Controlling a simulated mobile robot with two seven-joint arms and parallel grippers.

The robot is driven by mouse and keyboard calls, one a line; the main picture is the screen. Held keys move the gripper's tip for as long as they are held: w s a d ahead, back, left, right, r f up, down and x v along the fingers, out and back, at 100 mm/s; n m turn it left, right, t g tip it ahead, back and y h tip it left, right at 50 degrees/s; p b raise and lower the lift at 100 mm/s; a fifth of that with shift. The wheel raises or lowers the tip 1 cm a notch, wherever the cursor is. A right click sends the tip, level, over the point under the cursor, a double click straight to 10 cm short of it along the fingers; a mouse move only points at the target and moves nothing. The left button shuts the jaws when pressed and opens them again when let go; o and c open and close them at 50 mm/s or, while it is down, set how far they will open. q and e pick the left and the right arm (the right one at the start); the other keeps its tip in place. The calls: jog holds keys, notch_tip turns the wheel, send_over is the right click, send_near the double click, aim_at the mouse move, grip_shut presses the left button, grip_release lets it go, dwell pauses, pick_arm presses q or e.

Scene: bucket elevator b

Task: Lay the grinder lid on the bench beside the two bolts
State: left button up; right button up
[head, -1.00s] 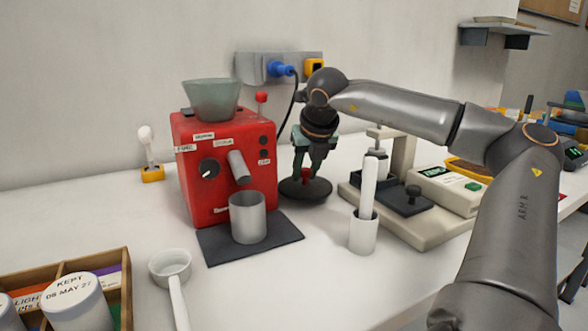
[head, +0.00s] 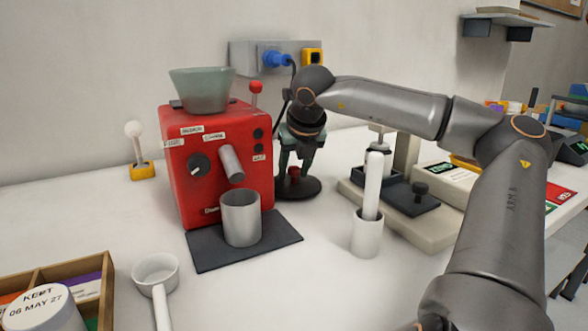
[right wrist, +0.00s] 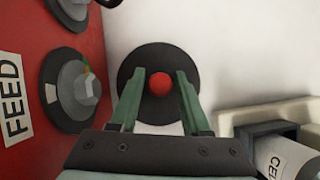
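The grinder lid is a dark round disc (head: 313,188) with a red knob. It lies flat on the white bench, right of the red grinder (head: 225,190). My right gripper (head: 295,170) points down over the lid. In the right wrist view, its open fingers (right wrist: 161,74) stand on either side of the red knob (right wrist: 160,84), with a gap on both sides, over the disc (right wrist: 158,56). I cannot pick out two loose bolts on the bench in these views. My left gripper is not in view.
A metal cup (head: 241,220) stands on a dark mat (head: 275,235) before the grinder. A white holder (head: 366,236) with an upright white handle and a beige scale base (head: 430,232) stand to the right. A white scoop (head: 155,272) and a wooden box (head: 106,300) are front left.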

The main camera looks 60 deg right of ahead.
jog(key=shift+o, duration=1)
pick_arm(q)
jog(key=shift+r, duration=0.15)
pick_arm(e)
jog(key=shift+r, duration=0.15)
jog(key=shift+r+p, duration=0.3)
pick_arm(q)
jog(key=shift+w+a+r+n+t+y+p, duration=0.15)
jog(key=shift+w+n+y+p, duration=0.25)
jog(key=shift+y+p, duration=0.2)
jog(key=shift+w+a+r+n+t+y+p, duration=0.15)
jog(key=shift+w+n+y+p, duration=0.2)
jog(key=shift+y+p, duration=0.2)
pick_arm(e)
jog(key=v, duration=1.1)
jog(key=shift+s+a+r, duration=0.2)
